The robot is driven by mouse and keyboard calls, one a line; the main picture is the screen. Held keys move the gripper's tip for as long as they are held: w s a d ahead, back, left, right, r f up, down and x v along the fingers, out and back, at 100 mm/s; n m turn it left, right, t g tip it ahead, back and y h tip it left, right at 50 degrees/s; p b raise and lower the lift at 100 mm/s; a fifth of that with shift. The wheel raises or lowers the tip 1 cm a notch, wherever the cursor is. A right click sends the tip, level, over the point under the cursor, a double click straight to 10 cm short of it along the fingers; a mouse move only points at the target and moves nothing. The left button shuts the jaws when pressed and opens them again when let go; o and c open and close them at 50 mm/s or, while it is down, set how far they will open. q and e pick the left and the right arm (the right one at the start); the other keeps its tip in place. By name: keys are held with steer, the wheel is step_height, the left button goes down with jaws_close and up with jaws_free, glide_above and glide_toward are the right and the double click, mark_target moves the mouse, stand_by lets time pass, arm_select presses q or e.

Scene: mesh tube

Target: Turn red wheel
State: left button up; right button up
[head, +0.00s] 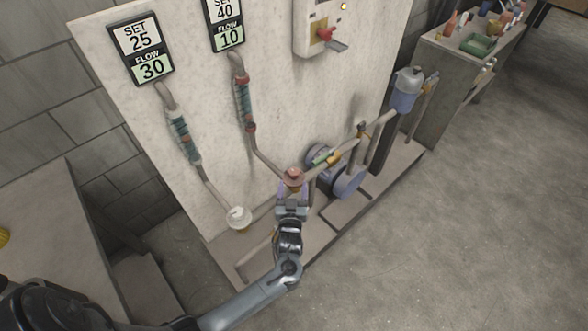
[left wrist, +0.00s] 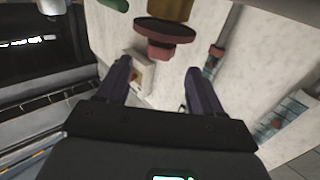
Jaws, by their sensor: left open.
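The red wheel (head: 293,176) sits on a pipe low in front of the pale panel, below the right-hand flow tube. In the left wrist view the red wheel (left wrist: 165,31) is a dark red disc with a smaller hub, just beyond the fingertips. My left gripper (head: 293,190) is directly at the near side of the wheel. Its two purple fingers are apart, and the left wrist view shows nothing between the fingertips (left wrist: 158,70). Whether a finger touches the wheel cannot be told. My right gripper is not in view.
A white wheel (head: 239,216) is on the pipe to the left. Two displays read SET 25, FLOW 30 (head: 140,50) and SET 40, FLOW 10 (head: 227,24). A blue pump (head: 345,179) is to the right. A box with a red knob (head: 322,28) hangs above. Floor at right is clear.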

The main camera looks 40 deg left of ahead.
mark_target(290, 169)
arm_select(q)
steer(key=b+x, duration=0.2)
steer(key=x, duration=0.5)
steer(key=shift+w+a, duration=0.25)
steer(key=shift+w+a+b, duration=0.3)
steer(key=shift+w+a, duration=0.05)
steer(key=shift+w, duration=0.15)
steer(key=c, duration=1)
steer(key=n+g+y+b, duration=0.2)
steer(key=shift+f+y, duration=0.25)
steer(key=shift+y, duration=0.05)
steer(key=n+g+y+b, duration=0.1)
steer(key=n+g+b, duration=0.1)
steer(key=g+b, duration=0.2)
steer(key=s+n+g+y+b, duration=0.1)
steer(key=n+g+y+b, duration=0.1)
steer(key=b, duration=0.8)
steer(key=n+g+y+b, duration=0.1)
steer(key=n+g+b, duration=0.3)
steer(key=g+b, duration=0.2)
steer(key=shift+s+a+y+b, duration=0.2)
steer(key=shift+a+y+b, duration=0.1)
steer(key=shift+y+b, duration=0.15)
steer(key=shift+s+r+n+g+b, duration=0.1)
steer(key=shift+r+n+g+b, duration=0.1)
steer(key=shift+n+g+b, duration=0.45)
